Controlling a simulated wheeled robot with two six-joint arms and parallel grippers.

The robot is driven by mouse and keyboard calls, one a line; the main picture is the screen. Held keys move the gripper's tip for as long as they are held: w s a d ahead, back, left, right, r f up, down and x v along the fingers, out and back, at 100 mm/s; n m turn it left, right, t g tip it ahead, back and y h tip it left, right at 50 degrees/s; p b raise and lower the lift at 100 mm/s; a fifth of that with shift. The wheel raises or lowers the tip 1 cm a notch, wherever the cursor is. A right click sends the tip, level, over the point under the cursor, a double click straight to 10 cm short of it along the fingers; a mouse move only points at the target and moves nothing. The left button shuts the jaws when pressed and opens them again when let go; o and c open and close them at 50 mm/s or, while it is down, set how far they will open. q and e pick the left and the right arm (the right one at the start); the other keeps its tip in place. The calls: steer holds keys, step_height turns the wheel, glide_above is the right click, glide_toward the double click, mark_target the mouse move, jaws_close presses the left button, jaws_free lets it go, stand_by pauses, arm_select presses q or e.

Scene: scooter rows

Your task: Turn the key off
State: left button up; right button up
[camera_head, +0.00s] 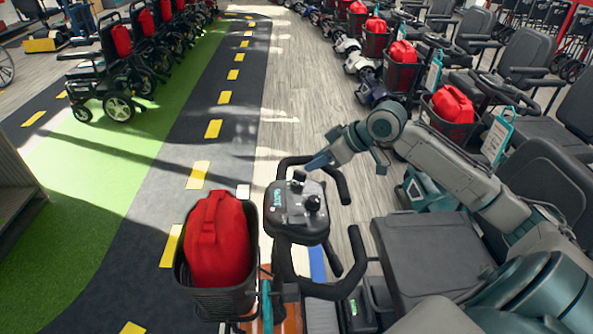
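A scooter's dark control console (297,218) with a small display and a black knob (312,203) is at the middle of the head view. Black looped handlebars (341,186) surround it. A small dark piece (297,184) stands on the console's upper part; I cannot tell whether it is the key. My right arm comes in from the right, and its gripper (318,162) points left at the console's far edge, just above or at it. Contact and the finger gap are too small to tell. My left gripper is not in view.
A black basket (220,303) holding a red bag (218,240) is beside the console. A grey seat (430,252) lies to the right. Rows of scooters with red bags stand at the far right, wheelchairs (115,70) at far left. The floor between is clear.

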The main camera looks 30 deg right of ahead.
mark_target(298, 170)
steer(key=shift+p+x, duration=0.6)
steer(key=shift+x, duration=3.45)
jaws_close()
